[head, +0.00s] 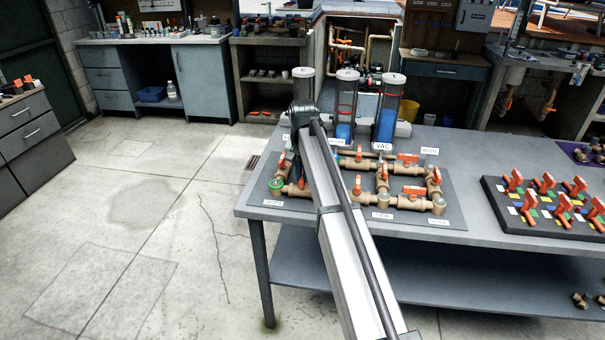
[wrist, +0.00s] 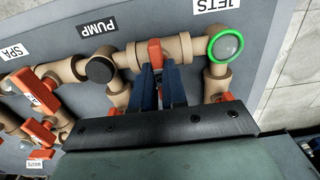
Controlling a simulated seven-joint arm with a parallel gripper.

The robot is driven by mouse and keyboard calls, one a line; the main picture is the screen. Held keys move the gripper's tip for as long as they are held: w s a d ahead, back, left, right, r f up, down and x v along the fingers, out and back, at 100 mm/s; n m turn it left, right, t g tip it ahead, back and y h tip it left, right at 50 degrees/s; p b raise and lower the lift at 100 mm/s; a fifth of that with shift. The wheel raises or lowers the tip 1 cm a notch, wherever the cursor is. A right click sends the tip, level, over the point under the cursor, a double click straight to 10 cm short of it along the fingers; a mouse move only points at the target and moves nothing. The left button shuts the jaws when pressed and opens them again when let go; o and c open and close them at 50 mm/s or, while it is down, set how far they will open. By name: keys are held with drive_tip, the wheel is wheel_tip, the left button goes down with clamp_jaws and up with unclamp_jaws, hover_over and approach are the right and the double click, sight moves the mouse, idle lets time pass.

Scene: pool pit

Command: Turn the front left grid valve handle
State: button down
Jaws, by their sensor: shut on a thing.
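The front left grid valve handle is the orange lever (wrist: 155,50) on the tan pipe between the PUMP and JETS corners in the wrist view. In the head view the lever (head: 300,183) shows just left of my arm. My gripper (wrist: 160,70) has its two blue fingers closed about this lever, one on each side. Its upper end shows past the fingertips; its lower part is hidden between them. In the head view my arm covers most of the gripper.
A green ring (wrist: 225,47) surrounds the JETS corner cap. Another orange handle (wrist: 222,98) sits close by, partly hidden by my gripper body. More orange handles (head: 414,190) stand on the grid to the right. Clear cylinders (head: 388,112) stand behind it. Bare table (head: 480,200) lies right of the grid.

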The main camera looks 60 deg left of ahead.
sight(302, 176)
idle(0.4)
drive_tip(key=c, duration=1.2)
unclamp_jaws()
drive_tip(key=shift+o, duration=0.2)
wheel_tip(302, 176, up, 14)
drive_tip(key=shift+f, duration=0.1)
